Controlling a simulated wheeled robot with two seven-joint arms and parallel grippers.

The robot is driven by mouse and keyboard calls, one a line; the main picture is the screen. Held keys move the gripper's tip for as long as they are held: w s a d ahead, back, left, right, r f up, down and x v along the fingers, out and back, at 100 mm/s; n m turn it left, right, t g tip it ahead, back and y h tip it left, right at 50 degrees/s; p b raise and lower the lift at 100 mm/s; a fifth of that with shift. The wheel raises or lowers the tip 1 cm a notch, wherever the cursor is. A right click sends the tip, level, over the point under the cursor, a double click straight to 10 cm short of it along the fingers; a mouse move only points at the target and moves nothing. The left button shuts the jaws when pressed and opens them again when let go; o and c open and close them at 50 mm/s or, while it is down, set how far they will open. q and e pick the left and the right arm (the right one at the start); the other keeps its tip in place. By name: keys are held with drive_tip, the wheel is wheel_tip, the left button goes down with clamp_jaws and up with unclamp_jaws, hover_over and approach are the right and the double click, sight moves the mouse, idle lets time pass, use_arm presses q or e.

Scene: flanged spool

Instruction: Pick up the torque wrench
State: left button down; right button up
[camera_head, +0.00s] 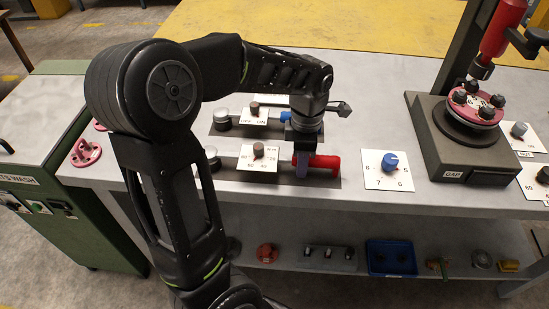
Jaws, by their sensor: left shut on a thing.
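Two wrench-like tools lie on dark mats on the grey bench, each beside a white dial card. The front one has a red handle (327,162); the rear one has a blue handle (286,117), partly hidden by my arm. My left gripper (302,168) points down and is shut on the red-handled torque wrench, at the inner part of its handle. The wrench still appears to be at its mat; I cannot tell whether it is lifted. My right gripper is not in view.
A dark stand (470,150) with a pink flanged spool (476,106) and a red tool above it is at the right. A blue-knob card (388,169) lies between. The lower shelf holds a blue bin (391,270). A green cabinet (40,190) adjoins at left.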

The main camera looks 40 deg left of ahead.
use_arm(q)
drive_tip(key=shift+r, duration=0.2)
idle(0.5)
drive_tip(key=shift+w+r, duration=0.1)
drive_tip(key=shift+r, duration=0.2)
wheel_tip(320, 180, up, 9)
drive_tip(key=shift+r, duration=0.1)
idle(0.7)
